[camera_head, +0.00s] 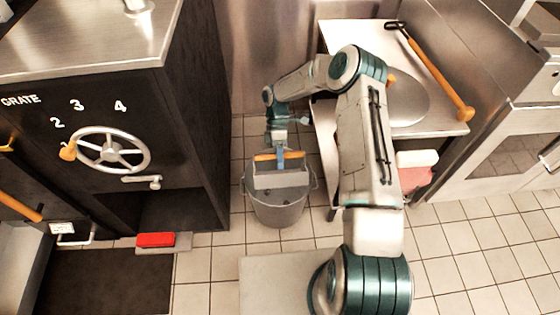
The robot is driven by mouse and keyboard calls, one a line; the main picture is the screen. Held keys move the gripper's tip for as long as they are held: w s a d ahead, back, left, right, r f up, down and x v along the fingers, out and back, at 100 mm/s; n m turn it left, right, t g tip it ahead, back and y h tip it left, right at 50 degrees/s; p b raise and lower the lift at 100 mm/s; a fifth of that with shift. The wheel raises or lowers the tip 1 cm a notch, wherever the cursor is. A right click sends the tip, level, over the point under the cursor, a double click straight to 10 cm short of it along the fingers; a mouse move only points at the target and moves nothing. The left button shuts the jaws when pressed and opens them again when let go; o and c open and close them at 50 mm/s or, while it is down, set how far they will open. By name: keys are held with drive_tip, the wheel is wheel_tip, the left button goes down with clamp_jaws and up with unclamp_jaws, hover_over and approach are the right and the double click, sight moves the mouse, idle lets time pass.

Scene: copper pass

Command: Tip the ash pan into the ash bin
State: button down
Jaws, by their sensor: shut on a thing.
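The ash bin (278,212) is a round grey metal bucket with side handles, standing on the tiled floor between the dark stove and the steel table. The ash pan (281,179) is a grey metal pan with an orange handle (264,157), and it is over the mouth of the bin. My gripper (281,158) is above the bin, shut on the orange handle of the ash pan. The pan hides part of the bin's mouth. Some dark bits show inside the bin below the pan. I cannot tell whether the pan touches the rim.
The dark stove (190,120) with a handwheel (112,150) stands close on the left. A red pedal (156,240) is at its foot. A steel table (440,127) with an orange-handled peel (440,75) is on the right. Tiled floor is open at the lower right.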

wheel_tip(320, 180, down, 3)
drive_tip(key=shift+f+b, duration=0.1)
drive_tip(key=shift+b, duration=0.8)
wheel_tip(320, 180, up, 3)
drive_tip(key=shift+r+p, duration=0.15)
drive_tip(key=shift+p, duration=0.9)
drive_tip(key=shift+f+b, duration=1.4)
drive_tip(key=shift+f, duration=0.35)
drive_tip(key=shift+r, duration=0.15)
drive_tip(key=shift+r, duration=0.1)
